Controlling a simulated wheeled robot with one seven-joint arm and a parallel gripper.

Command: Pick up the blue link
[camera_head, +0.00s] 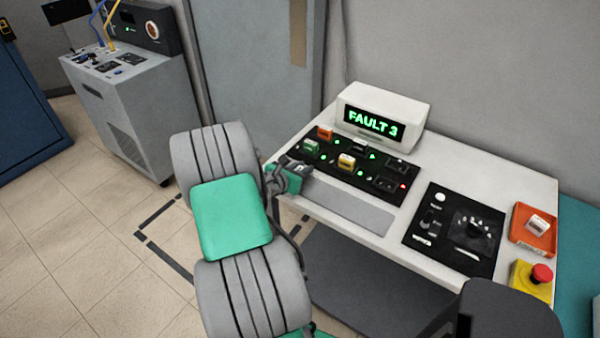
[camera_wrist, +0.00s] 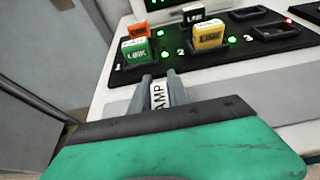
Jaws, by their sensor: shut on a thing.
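My gripper (camera_head: 298,174) is at the front left edge of the black link panel (camera_head: 372,182). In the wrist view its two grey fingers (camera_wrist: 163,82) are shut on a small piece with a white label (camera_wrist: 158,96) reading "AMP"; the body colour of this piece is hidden. I see no link on the panel that is clearly blue. The panel holds an orange link (camera_wrist: 133,31), a green link (camera_wrist: 135,50), a yellow link (camera_wrist: 208,38) and a dark link with a white label (camera_wrist: 194,13). The green link is just beyond my fingertips.
A white display (camera_head: 380,118) reads "FAULT 3". To the right are a black control panel (camera_head: 453,228), an orange tray (camera_head: 519,236) with a white piece, and a red stop button (camera_head: 542,273). A grey cabinet (camera_head: 130,110) with cables stands far left.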

